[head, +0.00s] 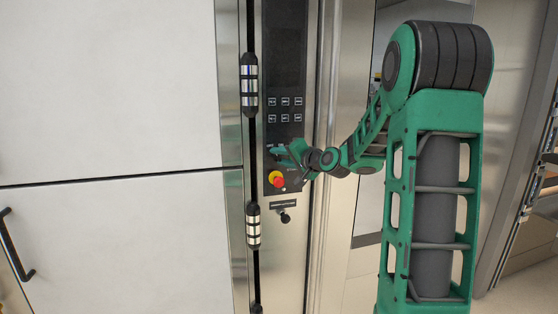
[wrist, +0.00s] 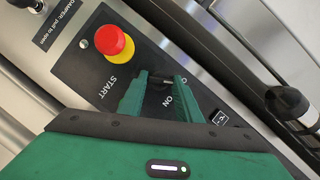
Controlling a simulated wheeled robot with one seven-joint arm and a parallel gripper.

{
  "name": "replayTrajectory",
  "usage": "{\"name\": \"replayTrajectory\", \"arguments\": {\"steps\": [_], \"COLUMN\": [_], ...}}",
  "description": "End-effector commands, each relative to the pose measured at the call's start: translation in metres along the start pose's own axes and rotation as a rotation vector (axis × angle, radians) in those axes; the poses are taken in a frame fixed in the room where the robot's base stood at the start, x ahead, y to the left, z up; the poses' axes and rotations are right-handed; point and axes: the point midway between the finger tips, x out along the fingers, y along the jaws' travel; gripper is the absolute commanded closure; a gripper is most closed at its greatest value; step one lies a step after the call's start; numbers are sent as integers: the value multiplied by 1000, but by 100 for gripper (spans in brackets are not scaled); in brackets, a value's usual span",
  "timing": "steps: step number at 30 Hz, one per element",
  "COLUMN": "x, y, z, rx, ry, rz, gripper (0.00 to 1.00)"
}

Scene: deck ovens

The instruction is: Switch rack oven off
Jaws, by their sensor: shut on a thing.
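The rack oven's black control panel (head: 285,62) stands upright in the middle of the head view. My gripper (head: 284,153) is at its lower part, just above the red and yellow stop button (head: 277,179). In the wrist view the two green fingertips of my gripper (wrist: 160,84) are shut on a small dark switch knob (wrist: 161,81). Lettering reading "ON" shows beside the fingers, and "START" shows close to the stop button (wrist: 115,41). The fingers hide much of the knob, so I cannot tell which way it points.
Small square buttons (head: 285,109) sit above my gripper on the panel. A black damper knob (head: 285,217) with a label is below it. Pale cabinet doors (head: 110,85) fill the left. A steel door post (head: 330,90) stands right of the panel.

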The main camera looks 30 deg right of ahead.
Motion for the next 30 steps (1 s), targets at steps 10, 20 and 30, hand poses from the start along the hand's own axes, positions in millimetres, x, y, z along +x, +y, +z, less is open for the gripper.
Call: {"name": "replayTrajectory", "arguments": {"steps": [10, 20, 30], "x": [0, -10, -70], "y": [3, 1, 2], "z": [3, 2, 1], "rx": [3, 2, 3], "ry": [-7, -3, -1], "rz": [6, 3, 5], "gripper": [50, 50, 50]}}
